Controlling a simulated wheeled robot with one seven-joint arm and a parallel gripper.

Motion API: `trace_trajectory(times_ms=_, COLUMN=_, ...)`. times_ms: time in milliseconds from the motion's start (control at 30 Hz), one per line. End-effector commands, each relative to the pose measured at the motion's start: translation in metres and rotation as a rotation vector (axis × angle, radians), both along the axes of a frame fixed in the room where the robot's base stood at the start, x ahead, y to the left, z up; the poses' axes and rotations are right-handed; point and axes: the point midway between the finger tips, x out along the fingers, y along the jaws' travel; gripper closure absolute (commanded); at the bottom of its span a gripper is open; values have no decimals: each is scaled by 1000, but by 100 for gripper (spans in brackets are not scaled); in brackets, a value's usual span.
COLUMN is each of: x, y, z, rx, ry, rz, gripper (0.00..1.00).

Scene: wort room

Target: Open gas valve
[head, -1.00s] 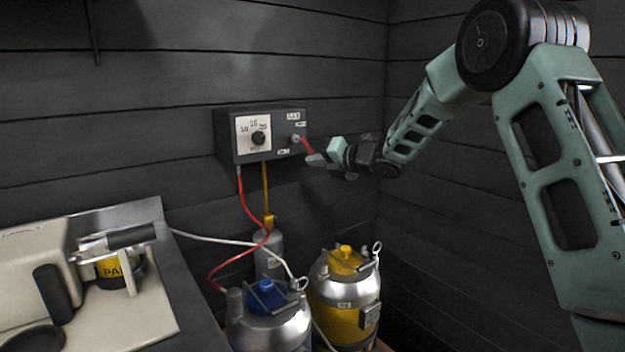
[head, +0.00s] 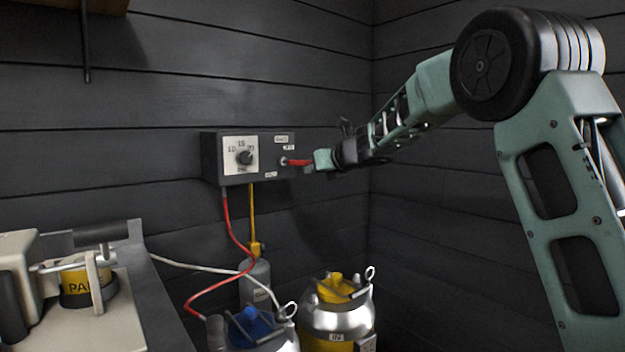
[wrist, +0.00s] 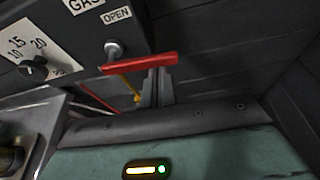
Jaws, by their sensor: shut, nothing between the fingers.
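A dark control box (head: 209,160) hangs on the wall. On its right half is the gas valve, a red lever (head: 297,162) on a grey pivot (wrist: 113,49). The lever stands about level, pointing right, in the head view. The wrist view shows the red lever (wrist: 140,66) close up, with "GAS" and "OPEN" labels (wrist: 117,14) above the pivot. My gripper (head: 313,168) is at the lever's free end. Its shut fingers (wrist: 156,88) are just under the lever; I cannot tell if they touch it. Nothing is held between them.
A round dial (head: 244,158) sits on the box's left half. Red and yellow hoses (head: 252,215) hang below it. A grey cylinder (head: 256,283) and metal kegs with blue and yellow tops (head: 337,318) stand underneath. A counter (head: 150,300) is at left. Wall right of the box is clear.

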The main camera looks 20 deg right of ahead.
Motion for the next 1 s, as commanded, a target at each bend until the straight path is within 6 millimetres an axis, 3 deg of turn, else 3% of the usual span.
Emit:
trace_trajectory(times_ms=800, x=0, y=-1, z=5, rx=-87, ry=-23, rz=0, gripper=100)
trace_trajectory(times_ms=1000, x=5, y=2, z=-9, rx=-87, ry=-22, rz=0, gripper=100)
